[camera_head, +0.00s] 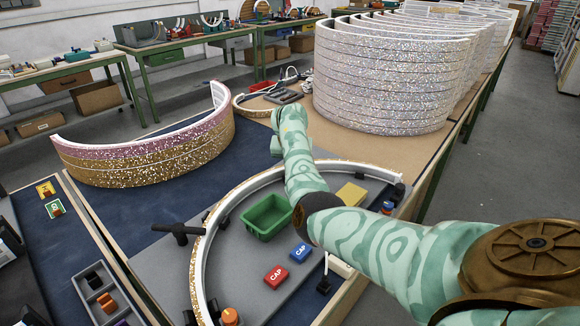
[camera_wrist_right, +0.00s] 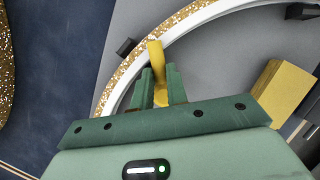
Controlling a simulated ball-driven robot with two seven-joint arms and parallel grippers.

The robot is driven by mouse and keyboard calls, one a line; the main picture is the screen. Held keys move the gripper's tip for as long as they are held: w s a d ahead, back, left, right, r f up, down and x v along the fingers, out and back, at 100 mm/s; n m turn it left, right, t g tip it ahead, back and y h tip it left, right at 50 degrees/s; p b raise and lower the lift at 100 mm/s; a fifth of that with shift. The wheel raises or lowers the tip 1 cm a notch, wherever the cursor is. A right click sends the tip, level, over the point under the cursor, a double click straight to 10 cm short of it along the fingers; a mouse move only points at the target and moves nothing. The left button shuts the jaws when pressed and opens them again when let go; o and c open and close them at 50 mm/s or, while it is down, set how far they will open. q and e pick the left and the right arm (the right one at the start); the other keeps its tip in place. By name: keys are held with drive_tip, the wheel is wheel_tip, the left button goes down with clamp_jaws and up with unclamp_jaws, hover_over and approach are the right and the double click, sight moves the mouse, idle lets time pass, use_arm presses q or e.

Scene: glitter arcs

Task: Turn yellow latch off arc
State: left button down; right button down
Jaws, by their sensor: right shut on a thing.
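The yellow latch (camera_wrist_right: 156,58) shows in the right wrist view as a short bar between my right gripper's fingers. Its far end lies over the white inner rim of the arc, as far as this view shows. My right gripper (camera_wrist_right: 160,76) is shut on the latch, with a green finger on each side. The arc (camera_head: 197,255), with gold glitter and a white rim, curves over the grey board in the head view; it also shows in the wrist view (camera_wrist_right: 196,22). In the head view my right arm hides the latch. My left gripper is not in view.
A green bin (camera_head: 266,217), red cap block (camera_head: 276,276), blue cap block (camera_head: 300,252) and yellow block (camera_head: 351,194) sit inside the arc. A black T-handle (camera_head: 180,231) stands at its left. Stacked pink-gold arcs (camera_head: 150,160) lie behind; white glitter arcs (camera_head: 385,85) stand beyond.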

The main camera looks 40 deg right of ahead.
drive_tip(key=m, duration=0.1)
drive_tip(key=m+g+b, duration=0.1)
drive_tip(key=m+b, duration=0.1)
drive_tip(key=m, duration=0.1)
drive_tip(key=shift+s+d+f+g+h, duration=0.1)
drive_tip(key=shift+s+f+g+h, duration=0.2)
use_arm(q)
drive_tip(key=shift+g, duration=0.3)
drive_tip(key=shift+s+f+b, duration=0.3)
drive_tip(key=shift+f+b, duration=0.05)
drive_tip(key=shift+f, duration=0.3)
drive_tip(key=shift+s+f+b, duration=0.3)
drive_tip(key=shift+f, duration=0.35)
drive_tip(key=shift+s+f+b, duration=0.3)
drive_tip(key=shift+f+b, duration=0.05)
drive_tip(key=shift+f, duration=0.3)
use_arm(e)
drive_tip(key=shift+s+r+m+g, duration=0.15)
drive_tip(key=shift+m+g, duration=0.1)
drive_tip(key=shift+m, duration=0.5)
drive_tip(key=shift+s+m+g, duration=0.1)
drive_tip(key=shift+m+g, duration=0.15)
drive_tip(key=shift+m, duration=0.5)
drive_tip(key=c, duration=1.4)
unclamp_jaws()
drive_tip(key=shift+r, duration=0.1)
drive_tip(key=shift+r, duration=0.1)
